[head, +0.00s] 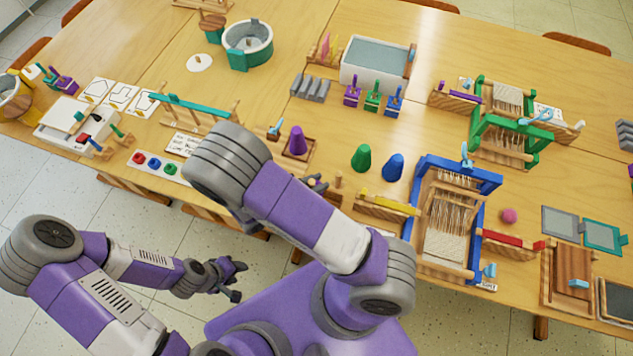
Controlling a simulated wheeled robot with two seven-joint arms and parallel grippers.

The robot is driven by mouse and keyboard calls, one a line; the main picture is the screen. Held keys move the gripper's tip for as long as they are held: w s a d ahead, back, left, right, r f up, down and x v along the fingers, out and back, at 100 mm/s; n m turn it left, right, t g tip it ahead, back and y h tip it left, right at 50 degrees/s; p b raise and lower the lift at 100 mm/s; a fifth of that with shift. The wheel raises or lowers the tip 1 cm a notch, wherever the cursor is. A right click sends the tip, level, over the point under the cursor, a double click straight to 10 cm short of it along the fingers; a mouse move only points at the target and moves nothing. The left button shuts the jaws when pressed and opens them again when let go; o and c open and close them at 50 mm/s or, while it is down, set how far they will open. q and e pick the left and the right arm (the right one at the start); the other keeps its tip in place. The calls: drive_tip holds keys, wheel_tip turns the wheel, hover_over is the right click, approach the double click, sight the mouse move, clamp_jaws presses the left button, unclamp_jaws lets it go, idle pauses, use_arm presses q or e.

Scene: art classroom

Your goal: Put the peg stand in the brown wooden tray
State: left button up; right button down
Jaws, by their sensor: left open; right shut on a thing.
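The brown wooden tray (309,152) lies on the table near its front edge, with a purple cone (298,141) standing in it. My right gripper (319,184) is just in front of the tray, beside a small wooden peg stand (338,182). It is shut on the stand, though the contact is small and partly hidden. The stand is outside the tray, near its front right corner. My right arm covers part of the tray's left and front. My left gripper (236,282) is open and empty, low over the floor in front of the table.
A green cone (361,158) and a blue cone (393,167) stand right of the tray. A blue loom (420,222) and a yellow-topped wooden piece (388,203) are further right. A white board with coloured knobs (153,163) is left. Some bare table lies behind the cones.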

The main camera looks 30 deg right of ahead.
drive_tip(key=shift+f, duration=0.25)
drive_tip(key=shift+f+b, duration=0.45)
drive_tip(key=shift+f, duration=0.15)
drive_tip(key=shift+p, duration=0.3)
idle(0.4)
drive_tip(key=shift+f, duration=0.15)
idle(0.4)
